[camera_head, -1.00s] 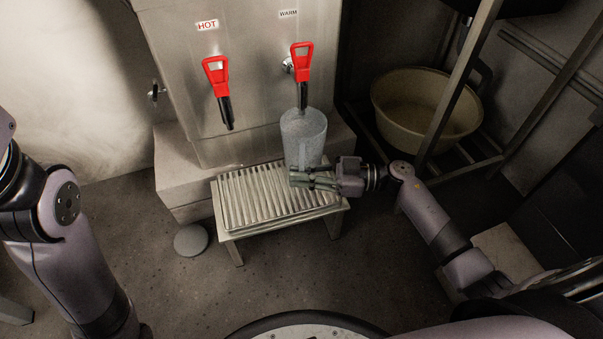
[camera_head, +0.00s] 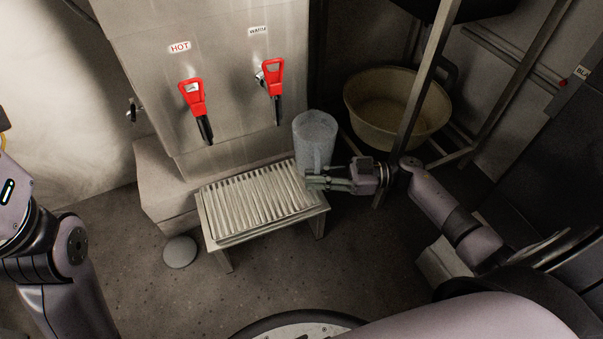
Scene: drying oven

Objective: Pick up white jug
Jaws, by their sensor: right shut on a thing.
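The jug (camera_head: 315,138) is a pale, translucent grey-white vessel, roughly upright, to the right of the water dispenser's warm tap and by the right end of the slatted tray. My right gripper (camera_head: 312,181) is shut on the jug at its lower front side; the exact grip is partly hidden by the fingers. The jug's base is not clearly visible. My left arm shows at the left edge, but its gripper is out of view.
The steel dispenser (camera_head: 225,100) has red-handled HOT (camera_head: 193,98) and WARM (camera_head: 271,76) taps. A slatted tray stand (camera_head: 212,222) stands below. A beige basin (camera_head: 397,112) sits behind a metal rack post (camera_head: 428,75) at the right. A grey disc (camera_head: 180,252) lies on the floor.

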